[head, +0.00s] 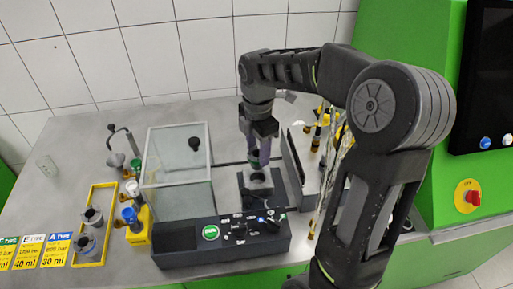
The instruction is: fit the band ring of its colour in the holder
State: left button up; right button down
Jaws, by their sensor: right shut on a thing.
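My right gripper (260,150) is over the dark holder (247,196), in the open space right of the clear box. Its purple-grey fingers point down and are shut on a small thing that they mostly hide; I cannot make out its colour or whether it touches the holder. The holder has a round opening (259,180) just under the fingertips. Left of the clear box, a yellow stand (140,236) carries pieces with blue, red-and-white and green parts; I cannot tell whether these are band rings. My left gripper is not in view.
A clear box (180,170) stands left of the holder, behind a dark control panel (222,241) with a green mark and knobs. A yellow-framed tray (92,262) with grey cylinders and type cards (55,250) lies at left. A grey plate (294,165) stands close right of the gripper.

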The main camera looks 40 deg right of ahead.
aim_at(258, 167)
jog(key=shift+s, duration=0.1)
jog(key=shift+f, duration=0.3)
jog(key=shift+f+b, duration=1.7)
jog(key=shift+f, duration=0.1)
jog(key=shift+f, duration=0.25)
jog(key=shift+f+b, duration=0.75)
jog(key=shift+f, duration=0.25)
jog(key=shift+f, duration=0.15)
jog(key=shift+f+b, duration=0.5)
jog(key=shift+f, duration=0.05)
jog(key=shift+f, duration=0.4)
dwell(0.8)
